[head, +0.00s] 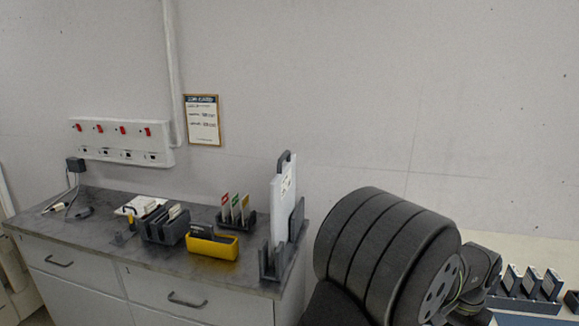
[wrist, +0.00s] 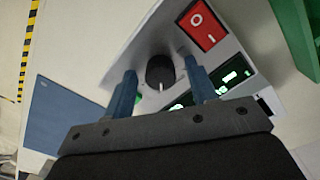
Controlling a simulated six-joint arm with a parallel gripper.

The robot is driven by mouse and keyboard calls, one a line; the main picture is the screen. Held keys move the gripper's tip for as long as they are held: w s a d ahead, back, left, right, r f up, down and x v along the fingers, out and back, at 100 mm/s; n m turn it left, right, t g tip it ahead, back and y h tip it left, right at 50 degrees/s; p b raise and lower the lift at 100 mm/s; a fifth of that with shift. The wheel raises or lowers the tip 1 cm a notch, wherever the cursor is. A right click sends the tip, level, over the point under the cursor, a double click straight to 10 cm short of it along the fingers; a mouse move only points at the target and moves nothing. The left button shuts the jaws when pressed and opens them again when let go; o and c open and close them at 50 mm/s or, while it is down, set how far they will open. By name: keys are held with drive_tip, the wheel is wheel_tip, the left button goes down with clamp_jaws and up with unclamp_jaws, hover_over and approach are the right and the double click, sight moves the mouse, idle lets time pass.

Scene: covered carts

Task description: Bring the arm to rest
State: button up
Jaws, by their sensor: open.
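Beyond the fingers is a light grey panel box (wrist: 235,55) with a black knob (wrist: 160,71), a red rocker switch (wrist: 203,26) and green-lit displays (wrist: 236,75). The knob appears between the fingertips in the picture; I cannot tell how far off it is. In the head view my dark arm fills the lower right, and the gripper itself is hidden or out of frame.
A grey-topped counter (head: 75,245) at left holds a yellow bin (head: 212,246), black card racks (head: 165,228) and a tall holder (head: 283,262) near my arm. A rack of dark cards (head: 531,285) stands at right. In the wrist view a green object (wrist: 297,38) is at upper right.

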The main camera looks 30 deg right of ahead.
drive_tip(key=n, duration=1.2)
idle(0.4)
drive_tip(key=o, duration=1.1)
drive_tip(key=shift+d, duration=0.1)
drive_tip(key=shift+c, duration=0.2)
drive_tip(key=s+a+r+m+t+h, duration=0.1)
drive_tip(key=s+r+m+t+h, duration=0.15)
drive_tip(key=s+r, duration=0.4)
drive_tip(key=s+r+m+t+h, duration=0.1)
drive_tip(key=s+r+m, duration=0.2)
drive_tip(key=r, duration=0.6)
drive_tip(key=x, duration=0.9)
drive_tip(key=shift+f, duration=0.2)
drive_tip(key=shift+s+r, duration=0.1)
